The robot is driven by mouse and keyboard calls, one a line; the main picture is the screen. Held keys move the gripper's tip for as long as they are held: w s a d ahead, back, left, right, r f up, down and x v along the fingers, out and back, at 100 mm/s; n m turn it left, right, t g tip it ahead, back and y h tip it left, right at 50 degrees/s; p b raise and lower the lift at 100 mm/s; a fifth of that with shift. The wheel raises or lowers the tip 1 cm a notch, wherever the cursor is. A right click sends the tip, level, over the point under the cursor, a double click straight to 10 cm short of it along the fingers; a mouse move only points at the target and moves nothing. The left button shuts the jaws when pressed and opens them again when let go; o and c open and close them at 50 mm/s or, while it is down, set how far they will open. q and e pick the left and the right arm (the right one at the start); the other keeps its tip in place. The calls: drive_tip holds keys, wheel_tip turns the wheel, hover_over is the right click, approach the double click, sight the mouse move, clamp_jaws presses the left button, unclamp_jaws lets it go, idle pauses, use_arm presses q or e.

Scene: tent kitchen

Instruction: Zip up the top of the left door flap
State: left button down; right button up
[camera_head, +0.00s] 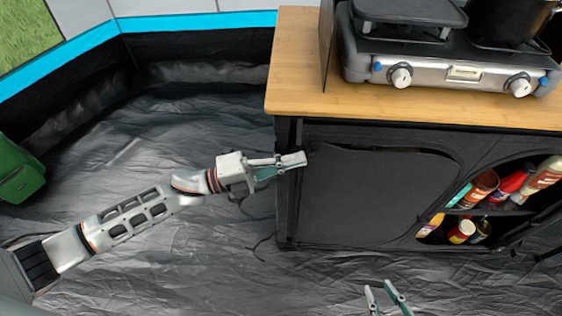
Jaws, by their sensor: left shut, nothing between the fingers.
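The left door flap (372,200) is a dark fabric panel on the front of the black cabinet under the wooden counter. It hangs over the left part of the cabinet front. A curved seam runs along its top and bends down at the right; the zip pull is too small to make out. My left gripper (303,160) is shut, its fingertips at the flap's upper left corner, with nothing visible between them. Whether it touches the fabric I cannot tell. My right gripper (379,286) is low at the bottom edge, fingers apart and empty, in front of the cabinet.
The wooden counter (300,75) overhangs the flap and carries a gas stove (455,75) with a dark pot (508,22). Open shelves right of the flap hold several bottles (485,185) and jars. A green box (18,172) stands far left. The tent floor (200,260) is mostly clear.

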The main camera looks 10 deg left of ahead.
use_arm(q)
drive_tip(key=shift+d, duration=0.25)
drive_tip(key=d, duration=0.6)
drive_tip(key=w+d, duration=0.1)
drive_tip(key=d, duration=0.2)
drive_tip(key=shift+a, duration=0.15)
